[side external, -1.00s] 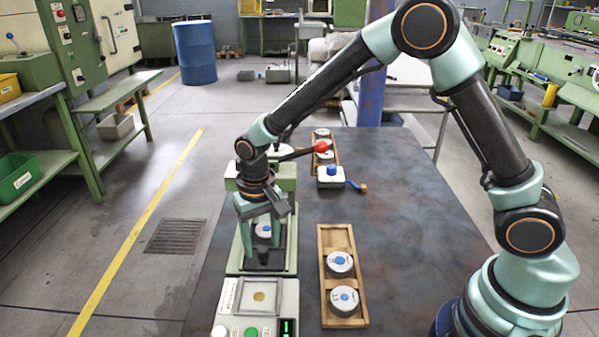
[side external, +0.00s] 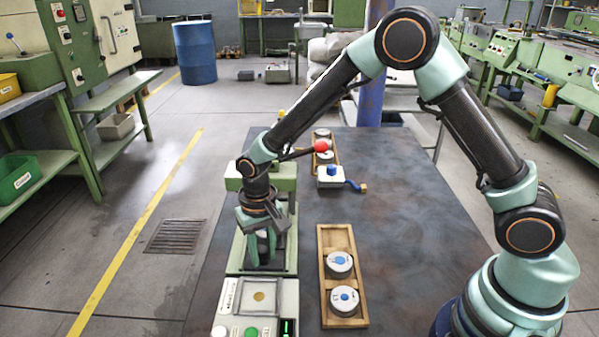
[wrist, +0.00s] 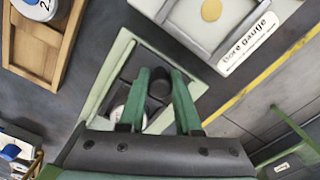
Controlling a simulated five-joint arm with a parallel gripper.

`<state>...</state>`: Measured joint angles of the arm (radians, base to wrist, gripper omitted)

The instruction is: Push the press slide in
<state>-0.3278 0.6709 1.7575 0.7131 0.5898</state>
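The green press (side external: 282,180) stands at the left of the bench, with a red-knobbed lever (side external: 320,147) reaching right. Its slide, a dark plate (side external: 280,262), sits out at the front of the press bed, in a pale green frame in the wrist view (wrist: 190,72). A whitish round part (wrist: 121,112) is partly hidden behind the left finger. My gripper (side external: 262,262) is low over the slide, pointing down. In the wrist view my two green fingers (wrist: 161,76) are apart, with a dark round knob (wrist: 160,86) between them. I cannot tell whether they touch it.
A bore gauge box (side external: 262,297) with buttons stands just in front of the press. A wooden tray (side external: 323,262) with two labelled discs lies to the right. A blue-topped device with a crank (side external: 331,178) and another tray are farther back. The right of the bench is clear.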

